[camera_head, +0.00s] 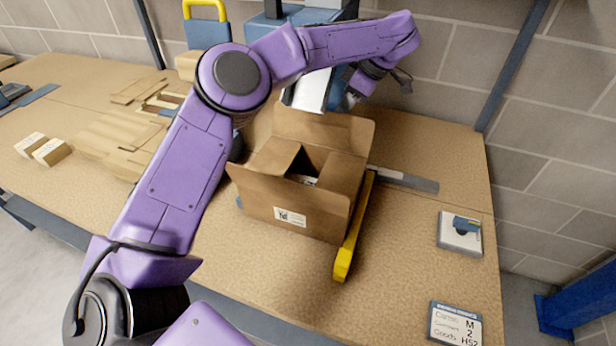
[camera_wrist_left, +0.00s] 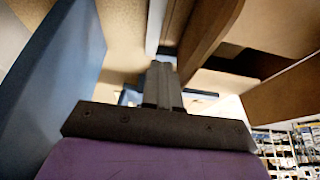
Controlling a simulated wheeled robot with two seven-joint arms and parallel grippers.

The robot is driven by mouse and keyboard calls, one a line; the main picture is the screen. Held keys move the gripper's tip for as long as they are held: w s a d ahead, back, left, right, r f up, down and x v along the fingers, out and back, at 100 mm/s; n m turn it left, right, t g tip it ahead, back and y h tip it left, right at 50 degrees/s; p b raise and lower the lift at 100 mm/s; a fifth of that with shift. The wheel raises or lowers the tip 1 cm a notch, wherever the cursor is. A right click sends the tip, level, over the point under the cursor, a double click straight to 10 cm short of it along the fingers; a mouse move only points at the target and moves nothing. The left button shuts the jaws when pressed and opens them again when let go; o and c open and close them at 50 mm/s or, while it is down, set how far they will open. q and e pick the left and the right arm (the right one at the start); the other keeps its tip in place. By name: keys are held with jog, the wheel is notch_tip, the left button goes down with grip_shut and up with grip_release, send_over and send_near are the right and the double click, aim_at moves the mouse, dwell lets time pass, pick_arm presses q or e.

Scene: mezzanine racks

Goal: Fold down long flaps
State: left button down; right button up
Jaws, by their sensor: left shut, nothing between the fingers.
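An open cardboard box (camera_head: 290,217) stands on the bench in the middle of the head view, with a white label on its front. Its far long flap (camera_head: 325,130) stands up. The two short flaps lie inward, with a dark gap between them and something pale inside. The near side's flap is hard to separate from the front wall. My left gripper (camera_head: 348,100) is behind the far flap, pointing down, its tips partly hidden. In the left wrist view its fingers (camera_wrist_left: 163,82) are together and empty, with brown cardboard close on the right. My right gripper is out of view.
A yellow bar (camera_head: 353,230) lies along the box's right side. A blue-and-white device (camera_head: 310,90) stands behind the box. Flat cardboard pieces (camera_head: 125,135) and two small cartons (camera_head: 52,152) lie left. A small white device (camera_head: 459,233) and sign (camera_head: 455,324) are right.

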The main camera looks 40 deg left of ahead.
aim_at(333, 130)
pick_arm(q)
jog(key=shift+f, duration=0.8)
jog(key=shift+s+d+b, duration=0.3)
jog(key=shift+s+b, duration=0.4)
jog(key=shift+s, duration=0.4)
jog(key=shift+s+d+b, duration=0.25)
jog(key=shift+s+b, duration=0.4)
jog(key=shift+s, duration=0.4)
jog(key=shift+s+d+b, duration=0.15)
jog(key=shift+s+d, duration=0.05)
jog(key=shift+s, duration=0.55)
jog(key=shift+s+d+b, duration=0.15)
jog(key=shift+s+b, duration=0.05)
jog(key=shift+s, duration=0.55)
jog(key=shift+s+d+b, duration=0.15)
jog(key=shift+s+d, duration=0.05)
jog(key=shift+s, duration=0.55)
notch_tip(333, 130, up, 7)
jog(key=p, duration=0.8)
jog(key=shift+p, duration=0.35)
